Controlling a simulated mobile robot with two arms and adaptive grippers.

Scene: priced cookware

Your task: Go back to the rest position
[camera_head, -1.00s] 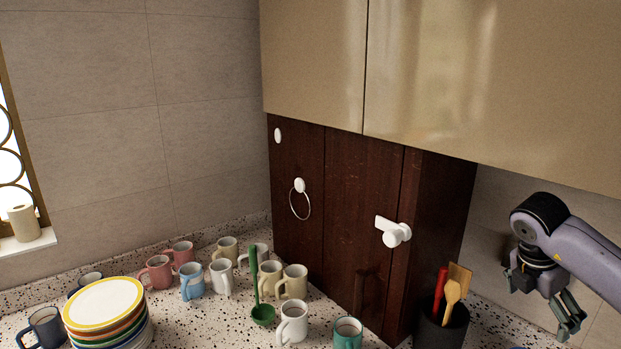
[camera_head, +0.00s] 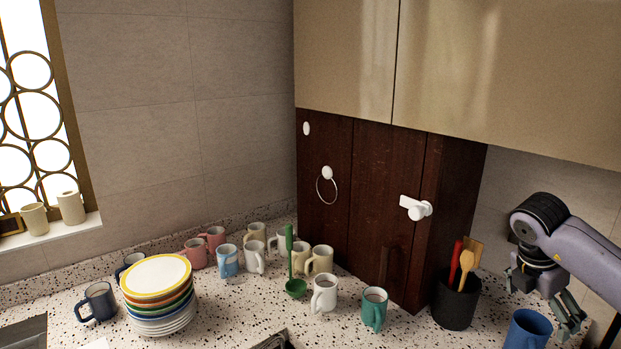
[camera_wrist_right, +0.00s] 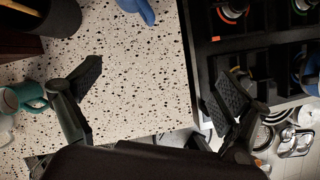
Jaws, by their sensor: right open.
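My right gripper (camera_head: 546,298) hangs at the right of the head view, above the speckled counter (camera_head: 235,310), with its arm coming in from the right edge. In the right wrist view its two dark fingers (camera_wrist_right: 160,95) stand wide apart with nothing between them, over the counter and its edge. A blue mug (camera_head: 526,331) stands close to it in the head view, and part of something blue shows at the top of the wrist view (camera_wrist_right: 138,8). My left gripper is in neither view.
A stack of plates (camera_head: 158,295) and several mugs stand on the counter. A green ladle (camera_head: 290,262) stands among them. A dark utensil pot (camera_head: 455,300) is left of my gripper, and wall cabinets (camera_head: 500,70) hang above. Dark shelving (camera_wrist_right: 262,65) lies beyond the counter edge.

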